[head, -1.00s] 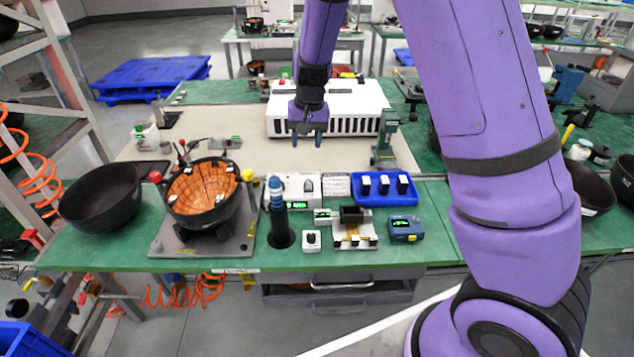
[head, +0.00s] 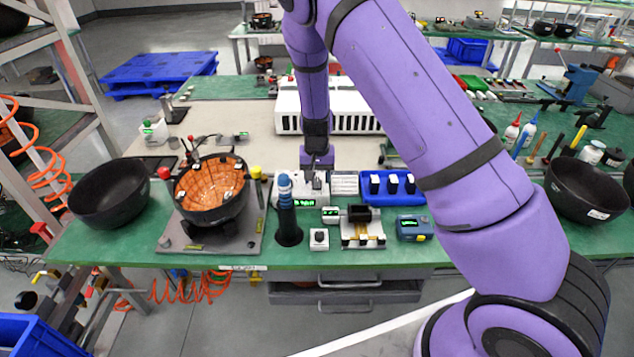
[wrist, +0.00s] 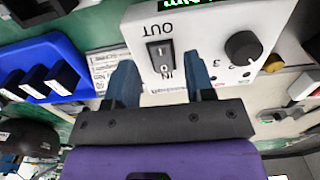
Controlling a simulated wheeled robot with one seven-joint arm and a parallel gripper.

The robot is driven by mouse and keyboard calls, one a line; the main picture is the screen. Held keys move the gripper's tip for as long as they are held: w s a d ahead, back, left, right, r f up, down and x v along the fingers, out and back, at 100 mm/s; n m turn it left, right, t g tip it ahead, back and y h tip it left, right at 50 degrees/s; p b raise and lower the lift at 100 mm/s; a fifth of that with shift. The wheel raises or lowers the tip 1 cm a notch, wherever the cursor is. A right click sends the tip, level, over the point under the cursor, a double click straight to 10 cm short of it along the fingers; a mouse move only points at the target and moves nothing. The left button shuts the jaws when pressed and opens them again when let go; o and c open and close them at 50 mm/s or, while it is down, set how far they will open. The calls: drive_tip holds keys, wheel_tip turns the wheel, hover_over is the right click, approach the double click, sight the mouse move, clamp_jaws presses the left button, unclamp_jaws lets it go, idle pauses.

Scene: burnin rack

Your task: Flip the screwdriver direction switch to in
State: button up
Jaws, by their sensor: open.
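The white screwdriver controller (head: 290,188) stands on the green bench with its green display lit. In the wrist view its panel (wrist: 215,25) appears upside down, with a black rocker switch (wrist: 161,60) between the labels OUT and IN. Which side of the rocker is pressed I cannot tell. My gripper (wrist: 161,68) is open, one blue finger on each side below the switch, holding nothing. In the head view my gripper (head: 318,172) is over the controller and hides part of it. Whether the fingers touch the panel is unclear. A blue-topped screwdriver (head: 285,187) stands in a black holder.
A round black knob (wrist: 243,47) sits beside the switch. A blue tray (head: 420,198) with black-and-white blocks is right of the controller. A black bowl fixture (head: 240,207) stands to the left. A white slotted unit (head: 355,122) is behind.

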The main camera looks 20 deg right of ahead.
sight(317, 184)
drive_tip(key=shift+f, duration=1.15)
clamp_jaws()
drive_tip(key=shift+w, duration=0.1)
drive_tip(key=shift+w+r+g+y, duration=0.1)
drive_tip(key=shift+g+y, duration=0.15)
drive_tip(key=shift+g, duration=0.45)
drive_tip(key=shift+w+r+g+y, duration=0.1)
drive_tip(key=shift+g+y, duration=0.15)
drive_tip(key=shift+g, duration=0.45)
unclamp_jaws()
